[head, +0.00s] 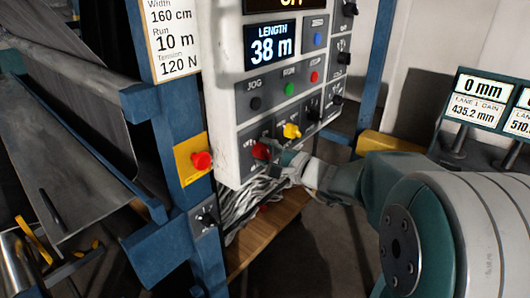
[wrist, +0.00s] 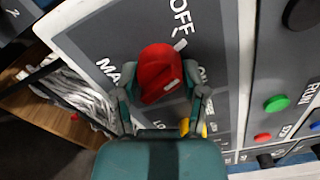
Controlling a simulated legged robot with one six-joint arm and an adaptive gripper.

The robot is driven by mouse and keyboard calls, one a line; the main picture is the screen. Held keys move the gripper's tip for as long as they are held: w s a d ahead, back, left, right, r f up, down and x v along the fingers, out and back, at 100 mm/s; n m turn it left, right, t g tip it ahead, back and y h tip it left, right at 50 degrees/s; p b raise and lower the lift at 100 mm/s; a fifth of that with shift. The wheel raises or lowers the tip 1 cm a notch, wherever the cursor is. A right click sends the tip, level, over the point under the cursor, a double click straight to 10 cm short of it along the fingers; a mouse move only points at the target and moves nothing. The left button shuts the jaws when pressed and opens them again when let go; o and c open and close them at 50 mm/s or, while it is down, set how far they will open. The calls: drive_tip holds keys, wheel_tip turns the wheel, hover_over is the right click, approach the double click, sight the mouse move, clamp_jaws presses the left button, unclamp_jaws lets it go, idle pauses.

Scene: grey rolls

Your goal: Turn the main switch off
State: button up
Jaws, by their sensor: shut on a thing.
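The main switch, a red rotary knob (wrist: 160,72), sits on a dark grey plate with the word OFF beside it and part of a label starting "MA". In the head view the red knob (head: 261,150) is at the lower left of the control panel (head: 240,110). My gripper (wrist: 162,98) is shut on the red knob, one finger on each side. In the head view my gripper (head: 275,152) reaches the knob from the right and partly hides it. The label below the knob is partly covered by my gripper.
A yellow knob (head: 292,131) sits just right of the switch. Green (head: 289,88) and red (head: 314,76) buttons are above. A red emergency button on a yellow plate (head: 193,161) is on the blue post at left.

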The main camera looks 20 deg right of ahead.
drive_tip(key=shift+f+n, duration=0.15)
drive_tip(key=shift+n, duration=1.75)
drive_tip(key=shift+f, duration=0.1)
drive_tip(key=o, duration=1.2)
drive_tip(key=shift+c, duration=0.2)
drive_tip(key=shift+a, duration=0.1)
drive_tip(key=shift+r, duration=0.2)
drive_tip(key=v, duration=1.2)
drive_tip(key=shift+f, duration=0.1)
